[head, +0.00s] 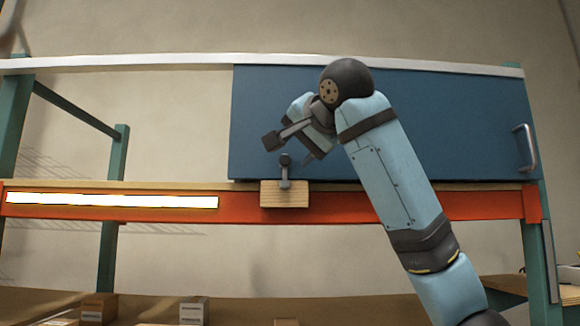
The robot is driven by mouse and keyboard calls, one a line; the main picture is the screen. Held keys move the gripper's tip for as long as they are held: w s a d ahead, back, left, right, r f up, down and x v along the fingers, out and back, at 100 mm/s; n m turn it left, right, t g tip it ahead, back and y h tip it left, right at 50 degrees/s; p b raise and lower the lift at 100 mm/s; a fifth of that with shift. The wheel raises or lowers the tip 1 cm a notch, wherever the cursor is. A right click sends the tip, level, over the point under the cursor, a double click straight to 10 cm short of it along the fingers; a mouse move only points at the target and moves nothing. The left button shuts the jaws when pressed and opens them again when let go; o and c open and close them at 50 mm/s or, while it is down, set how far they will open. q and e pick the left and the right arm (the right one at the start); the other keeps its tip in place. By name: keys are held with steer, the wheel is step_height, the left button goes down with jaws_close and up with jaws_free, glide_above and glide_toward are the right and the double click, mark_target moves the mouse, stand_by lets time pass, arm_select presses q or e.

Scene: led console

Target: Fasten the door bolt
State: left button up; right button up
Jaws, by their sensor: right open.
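The door (440,130) is a wide blue panel covering the right part of the rack opening, with a grey handle (526,147) near its right end. The bolt (285,172) is a small grey upright piece with a dark round knob. It stands at a wooden block (285,194) on the orange beam, near the door's lower left corner. My right gripper (289,151) is open, with its fingers just above and around the knob in the picture. I cannot tell whether it touches the knob. My left gripper is not in view.
The orange beam (370,206) with a bright light strip (110,200) runs under the door. A white rail (150,61) runs along the top. Green posts (112,210) stand at the left. Several small boxes (98,308) sit on the lower shelf. The opening left of the door is clear.

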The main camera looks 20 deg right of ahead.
steer(key=b+v, duration=0.1)
steer(key=v, duration=0.7)
steer(key=shift+b, duration=0.4)
steer(key=shift+w+f, duration=0.1)
